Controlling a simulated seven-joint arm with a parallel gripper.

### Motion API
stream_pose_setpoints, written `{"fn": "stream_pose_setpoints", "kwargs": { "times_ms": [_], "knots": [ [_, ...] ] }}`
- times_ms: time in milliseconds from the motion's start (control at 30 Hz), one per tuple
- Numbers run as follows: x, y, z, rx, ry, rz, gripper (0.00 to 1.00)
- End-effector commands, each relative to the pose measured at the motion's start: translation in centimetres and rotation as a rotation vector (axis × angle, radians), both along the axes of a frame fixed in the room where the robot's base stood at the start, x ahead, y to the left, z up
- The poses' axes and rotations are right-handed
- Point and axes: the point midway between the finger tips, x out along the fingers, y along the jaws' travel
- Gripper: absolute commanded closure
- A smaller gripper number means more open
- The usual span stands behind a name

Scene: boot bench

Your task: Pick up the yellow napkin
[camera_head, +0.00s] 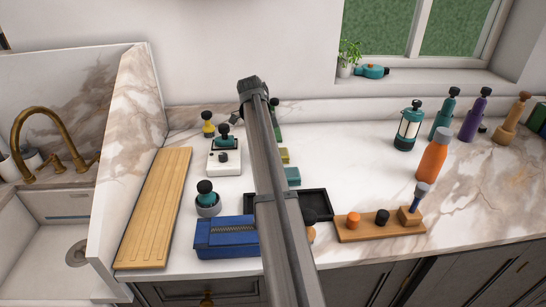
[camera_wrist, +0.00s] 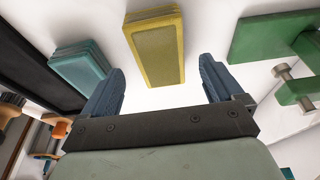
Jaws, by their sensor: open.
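The yellow napkin (camera_wrist: 155,52) is a folded, flat rectangular stack on the white marble counter. In the wrist view it lies just beyond and between the fingertips of my gripper (camera_wrist: 158,80), apart from both fingers. My gripper is open and empty. In the head view only a small part of the yellow napkin (camera_head: 285,155) shows, to the right of my arm. My arm hides the rest of it and most of my gripper there.
A teal folded stack (camera_wrist: 80,68) lies left of the napkin, and a green object (camera_wrist: 270,37) with a metal part lies right. A black tray (camera_head: 316,204), a blue box (camera_head: 226,238) and a wooden board with knobs (camera_head: 380,226) stand nearer. Bare marble lies to the right (camera_head: 345,160).

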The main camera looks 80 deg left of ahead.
Motion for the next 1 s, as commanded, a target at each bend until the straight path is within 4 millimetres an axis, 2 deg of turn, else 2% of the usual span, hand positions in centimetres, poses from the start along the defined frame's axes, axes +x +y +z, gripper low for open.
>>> {"fn": "stream_pose_setpoints", "kwargs": {
  "times_ms": [100, 200, 500, 1000],
  "knots": [
    [0.3, 0.0, -1.8, -0.002, 0.0, -0.001, 0.06],
    [0.6, 0.0, -2.8, -0.001, 0.0, 0.0, 0.06],
    [0.7, 0.1, -3.3, 0.0, 0.0, 0.0, 0.07],
    [0.7, 0.1, -3.3, 0.0, 0.0, 0.0, 0.55]
  ]
}}
